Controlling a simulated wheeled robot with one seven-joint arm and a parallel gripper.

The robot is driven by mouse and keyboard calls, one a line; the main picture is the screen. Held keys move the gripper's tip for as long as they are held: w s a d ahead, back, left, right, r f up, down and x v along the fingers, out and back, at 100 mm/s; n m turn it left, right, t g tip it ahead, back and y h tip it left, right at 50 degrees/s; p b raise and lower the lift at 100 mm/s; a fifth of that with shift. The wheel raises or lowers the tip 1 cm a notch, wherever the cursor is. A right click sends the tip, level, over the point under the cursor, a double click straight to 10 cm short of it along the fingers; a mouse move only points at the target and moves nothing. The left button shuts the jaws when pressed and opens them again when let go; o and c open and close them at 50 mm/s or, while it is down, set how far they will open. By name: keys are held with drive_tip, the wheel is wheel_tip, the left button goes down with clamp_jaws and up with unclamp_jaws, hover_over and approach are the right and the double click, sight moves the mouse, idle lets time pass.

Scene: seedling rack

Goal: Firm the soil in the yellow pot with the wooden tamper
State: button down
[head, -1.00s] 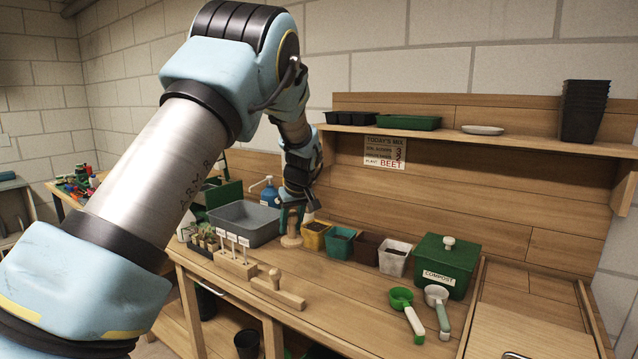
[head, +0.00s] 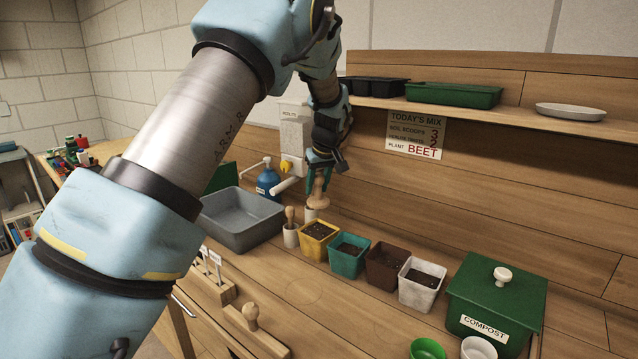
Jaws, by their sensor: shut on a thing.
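My gripper (head: 319,163) is shut on the wooden tamper (head: 318,192), a pale piece with a narrow upper part and a wider round lower end. The tamper appears apart from the pot. The fingertips are small and partly hidden.
A pale cup with a wooden handle (head: 290,234) stands left of the yellow pot. Teal (head: 349,262), brown (head: 384,276) and white (head: 419,290) pots stand to its right, then the green compost box (head: 496,300). A grey tub (head: 241,222) and blue bottle (head: 268,180) are left.

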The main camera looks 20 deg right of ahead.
drive_tip(key=b, duration=0.5)
approach(314, 229)
drive_tip(key=shift+w+f, duration=0.9)
drive_tip(key=shift+f, duration=0.05)
drive_tip(key=shift+f+b, duration=0.4)
drive_tip(key=shift+f, duration=0.6)
idle(1.3)
drive_tip(key=shift+r+p, duration=2.65)
drive_tip(key=shift+r, duration=2.1)
